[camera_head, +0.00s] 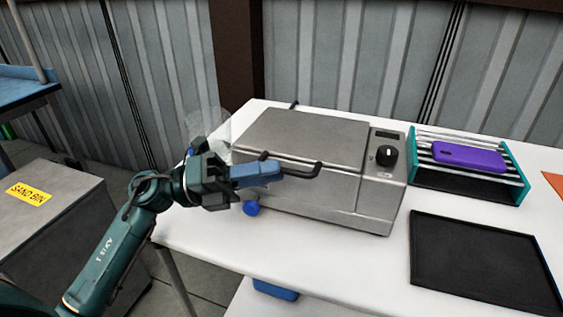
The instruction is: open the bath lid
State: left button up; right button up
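The bath (325,206) is a grey metal box on the white table, with a control panel at its right end. Its lid (310,135) lies flat and looks closed. A black bar handle (303,174) runs along the lid's front edge. My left gripper (276,172) reaches in from the left, its blue fingers at the left part of the handle. The fingers overlap the handle in this view and hide part of it. Whether they grip it or only sit beside it, I cannot tell. My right gripper is not in view.
A black knob (386,155) sits on the bath's panel. To the right are a teal-ended rack (513,191) holding a purple object (468,157), and a black tray (480,262). A clear container (207,124) stands behind my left gripper. A sand bin (62,215) is at left.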

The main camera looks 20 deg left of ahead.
pick_arm(q)
jog(key=shift+x, duration=1.45)
jog(key=shift+c, duration=0.2)
grip_shut()
